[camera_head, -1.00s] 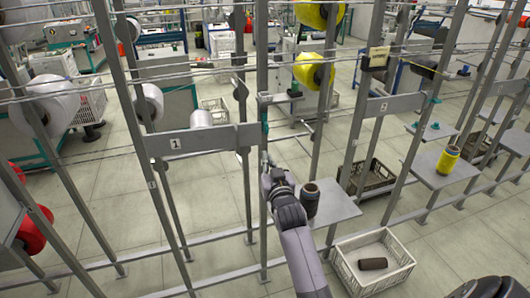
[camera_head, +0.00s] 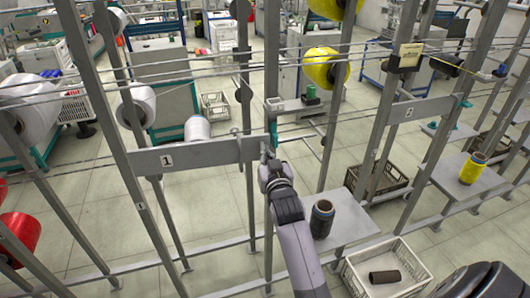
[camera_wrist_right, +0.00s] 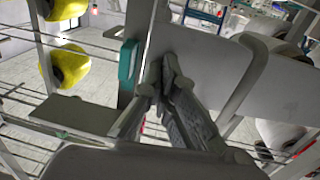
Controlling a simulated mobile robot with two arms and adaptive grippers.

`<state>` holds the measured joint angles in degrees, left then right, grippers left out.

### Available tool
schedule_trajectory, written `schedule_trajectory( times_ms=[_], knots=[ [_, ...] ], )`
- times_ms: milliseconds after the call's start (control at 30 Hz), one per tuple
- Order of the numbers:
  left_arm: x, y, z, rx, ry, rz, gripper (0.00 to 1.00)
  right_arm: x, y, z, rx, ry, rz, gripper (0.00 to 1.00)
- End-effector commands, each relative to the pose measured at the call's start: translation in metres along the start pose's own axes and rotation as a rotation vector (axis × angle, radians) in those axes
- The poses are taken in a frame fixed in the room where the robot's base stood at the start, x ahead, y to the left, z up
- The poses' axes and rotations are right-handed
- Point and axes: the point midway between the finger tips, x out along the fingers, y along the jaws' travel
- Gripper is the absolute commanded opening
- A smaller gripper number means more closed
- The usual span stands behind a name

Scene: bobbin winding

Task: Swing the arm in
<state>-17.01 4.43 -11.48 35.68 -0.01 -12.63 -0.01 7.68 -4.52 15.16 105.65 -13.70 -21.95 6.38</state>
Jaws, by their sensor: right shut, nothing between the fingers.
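My right gripper (camera_head: 267,160) is at the right end of the grey plate marked 1 (camera_head: 190,154), beside an upright post. It is shut with nothing between its fingers. In the right wrist view its fingertips (camera_wrist_right: 168,68) are close to a pale grey bracket (camera_wrist_right: 205,60) and a teal part (camera_wrist_right: 127,62); whether they touch is unclear. The teal part also shows above the gripper (camera_head: 273,133). I cannot tell for certain which piece is the swing arm; the gripper partly hides this spot. My left gripper is out of view.
A dark bobbin (camera_head: 322,219) stands on a grey shelf (camera_head: 352,226) right of my arm. Below, a white crate (camera_head: 352,278) holds a dark tube (camera_head: 385,277). A yellow bobbin (camera_head: 473,168) stands on another shelf. Posts and taut yarns surround the gripper.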

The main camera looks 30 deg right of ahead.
Motion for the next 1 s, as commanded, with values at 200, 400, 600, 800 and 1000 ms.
schedule_trajectory(
  times_ms=[200,400,600,800,1000],
  knots=[
    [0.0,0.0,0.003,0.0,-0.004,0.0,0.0,0.0,0.0,0.0,0.0,0.0,0.0,0.0],
    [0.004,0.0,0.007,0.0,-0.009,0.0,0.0,0.013,0.0,0.001,-0.001,0.002,0.0,0.0],
    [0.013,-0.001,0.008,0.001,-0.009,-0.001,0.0,0.046,0.002,0.001,-0.001,0.002,0.001,0.0],
    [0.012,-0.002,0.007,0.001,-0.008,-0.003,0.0,0.053,0.003,-0.002,0.0,0.004,0.003,0.0],
    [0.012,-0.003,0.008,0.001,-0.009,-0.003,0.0,0.053,0.003,-0.004,0.0,0.007,0.003,0.0]
  ],
)
